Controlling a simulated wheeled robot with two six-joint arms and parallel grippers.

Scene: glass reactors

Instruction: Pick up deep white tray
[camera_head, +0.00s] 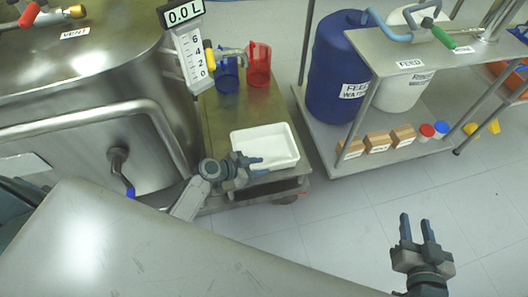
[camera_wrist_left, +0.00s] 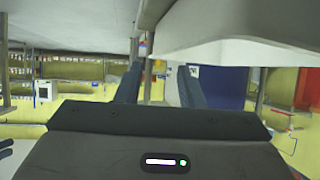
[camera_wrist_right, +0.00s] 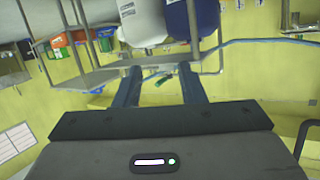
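The deep white tray (camera_head: 266,146) sits empty on the lower metal cart. My left gripper (camera_head: 263,166) is at the tray's near left edge with its fingers apart. In the left wrist view a large white surface, probably the tray (camera_wrist_left: 240,50), fills the upper right, close to the right finger. I cannot tell whether the finger touches it or whether the wall lies between the fingers. My right gripper (camera_head: 416,219) is open and empty above the floor at the lower right.
A blue jug (camera_head: 227,76) and a red jug (camera_head: 258,65) stand on the cart behind the tray. A steel reactor (camera_head: 85,85) is at left. A rack (camera_head: 385,165) holds a blue drum (camera_head: 337,70), a white drum (camera_head: 402,88) and small boxes. Floor between cart and right gripper is clear.

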